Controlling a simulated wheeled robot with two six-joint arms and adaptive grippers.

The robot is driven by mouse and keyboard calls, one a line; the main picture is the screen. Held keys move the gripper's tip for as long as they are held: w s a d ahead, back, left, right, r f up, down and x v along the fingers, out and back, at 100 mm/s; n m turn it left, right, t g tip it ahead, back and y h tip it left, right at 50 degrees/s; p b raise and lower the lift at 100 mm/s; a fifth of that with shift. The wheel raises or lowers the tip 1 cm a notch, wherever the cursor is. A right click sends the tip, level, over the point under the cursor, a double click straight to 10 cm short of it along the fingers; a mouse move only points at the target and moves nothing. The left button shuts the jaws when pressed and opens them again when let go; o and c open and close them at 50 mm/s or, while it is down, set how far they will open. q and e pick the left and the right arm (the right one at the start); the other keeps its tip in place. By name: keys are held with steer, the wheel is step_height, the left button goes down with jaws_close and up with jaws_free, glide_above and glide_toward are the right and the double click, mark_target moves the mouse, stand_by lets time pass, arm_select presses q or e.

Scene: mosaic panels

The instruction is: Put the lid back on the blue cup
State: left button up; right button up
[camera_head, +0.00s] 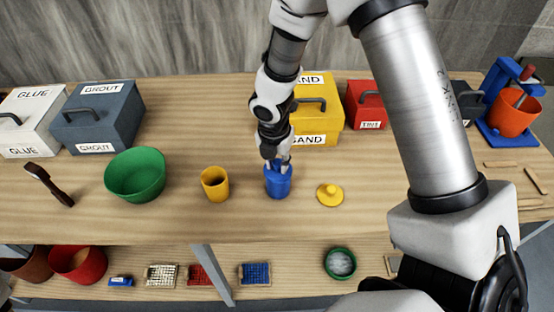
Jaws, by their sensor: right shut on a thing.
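The blue cup (278,188) stands upright on the wooden table near the middle. My right gripper (277,163) points down directly over it, shut on a blue lid at the top of the cup. The fingers hide much of the lid, and I cannot tell whether it is fully seated on the rim. A yellow lid (331,195) with a knob lies on the table to the right of the blue cup. My left gripper is not in view.
A yellow cup (215,184) stands open left of the blue cup, with a green bowl (135,175) farther left. Behind are a yellow SAND box (318,107), a red TINT box (365,104) and a grey GROUT box (98,117). A lower shelf (310,258) holds trays and bowls.

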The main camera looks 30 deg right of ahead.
steer(key=shift+f, duration=0.1)
stand_by(0.3)
steer(key=shift+p, duration=0.45)
stand_by(0.6)
steer(key=shift+f, duration=0.15)
stand_by(0.6)
stand_by(0.5)
steer(key=o, duration=1.5)
steer(key=shift+c, duration=0.2)
